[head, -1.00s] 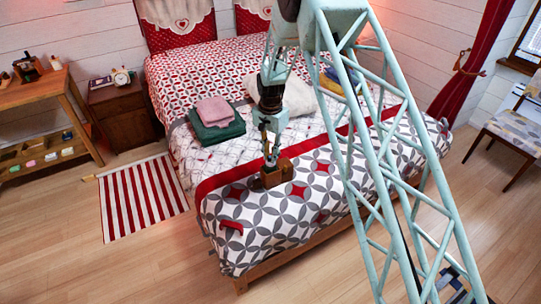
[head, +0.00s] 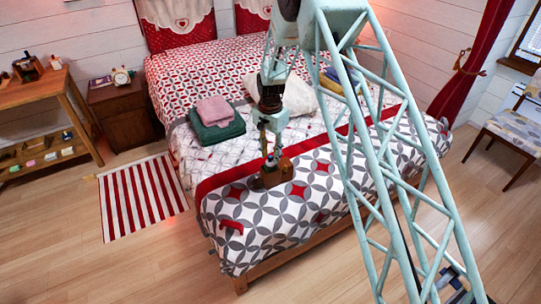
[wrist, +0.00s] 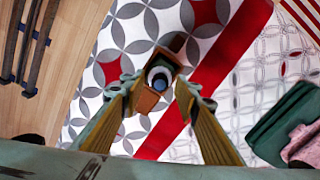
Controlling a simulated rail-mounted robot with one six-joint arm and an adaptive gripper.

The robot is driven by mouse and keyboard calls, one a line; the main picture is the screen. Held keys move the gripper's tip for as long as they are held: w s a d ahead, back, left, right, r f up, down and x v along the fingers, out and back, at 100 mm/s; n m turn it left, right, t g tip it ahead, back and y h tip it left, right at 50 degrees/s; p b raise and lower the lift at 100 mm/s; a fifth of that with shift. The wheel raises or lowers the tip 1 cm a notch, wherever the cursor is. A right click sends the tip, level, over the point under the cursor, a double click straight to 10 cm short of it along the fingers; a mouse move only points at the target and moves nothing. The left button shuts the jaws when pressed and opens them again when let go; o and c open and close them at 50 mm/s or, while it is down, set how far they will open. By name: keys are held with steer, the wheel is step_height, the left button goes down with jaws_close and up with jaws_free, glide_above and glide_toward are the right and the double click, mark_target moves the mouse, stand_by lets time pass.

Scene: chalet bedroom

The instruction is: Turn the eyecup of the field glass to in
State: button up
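The field glass (head: 276,176) is a small brown block-like thing standing on the bed's patterned cover, near the foot end. In the wrist view the field glass (wrist: 149,101) shows from above. Its round eyecup (wrist: 159,77), a pale ring with a dark rim and a blue-grey centre, faces up at me. My gripper (head: 268,157) points down just above it. In the wrist view my gripper (wrist: 156,88) is open, one finger on each side of the eyecup. I cannot tell whether either fingertip touches it.
The bed (head: 300,215) has open room around the field glass. Folded green and pink cloths (head: 215,118) lie further back, beside a pale cushion (head: 298,97). A nightstand (head: 122,113) stands left of the bed.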

steer(key=shift+r, duration=0.15)
step_height(320, 180, up, 12)
stand_by(0.8)
stand_by(0.5)
step_height(320, 180, up, 20)
steer(key=n+t, duration=0.1)
steer(key=n, duration=0.1)
glide_above(270, 156)
steer(key=s+d, duration=0.9)
steer(key=s, duration=0.1)
steer(key=s+d+r+n, duration=0.1)
steer(key=s+d+r, duration=0.5)
steer(key=s+r, duration=0.6)
steer(key=s+d+r+n+t, duration=0.1)
steer(key=s+d+r, duration=0.2)
steer(key=s, duration=0.7)
steer(key=s+d+r+n+t, duration=0.1)
steer(key=s+d+r, duration=0.2)
steer(key=s, duration=0.6)
steer(key=s+d+f+n, duration=0.1)
steer(key=s, duration=0.8)
steer(key=s+d+f+n+t, duration=0.1)
steer(key=s+d, duration=0.1)
steer(key=s, duration=0.8)
steer(key=shift+d, duration=0.2)
